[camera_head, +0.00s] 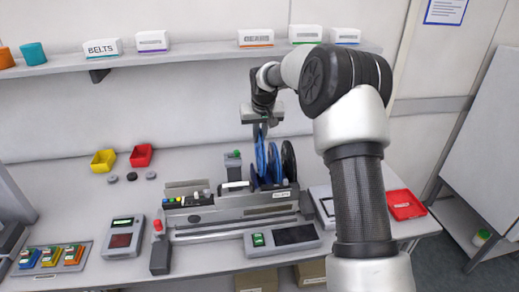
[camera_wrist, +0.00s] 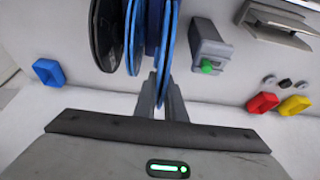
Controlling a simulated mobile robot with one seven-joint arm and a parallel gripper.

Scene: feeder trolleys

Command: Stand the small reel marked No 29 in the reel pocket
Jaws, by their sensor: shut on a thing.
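My gripper (camera_head: 262,127) is above the grey feeder unit (camera_head: 185,217) on the bench, pointing down. It is shut on the rim of a thin blue reel (camera_head: 260,152), which hangs upright between the fingers. In the wrist view the fingers (camera_wrist: 163,100) close on this blue reel (camera_wrist: 171,38). Another blue reel (camera_head: 275,165) and a black reel (camera_head: 289,160) stand upright just to its right. No marking No 29 can be read. The reel pocket is hidden behind the reels and the unit, and I cannot tell whether the held reel's lower edge is inside it.
A grey block with a green knob (camera_head: 233,163) stands left of the reels. Yellow (camera_head: 103,161) and red (camera_head: 141,155) bins are at the back left. A shelf (camera_head: 190,57) with labelled boxes runs above. A red tray (camera_head: 405,204) lies at the right.

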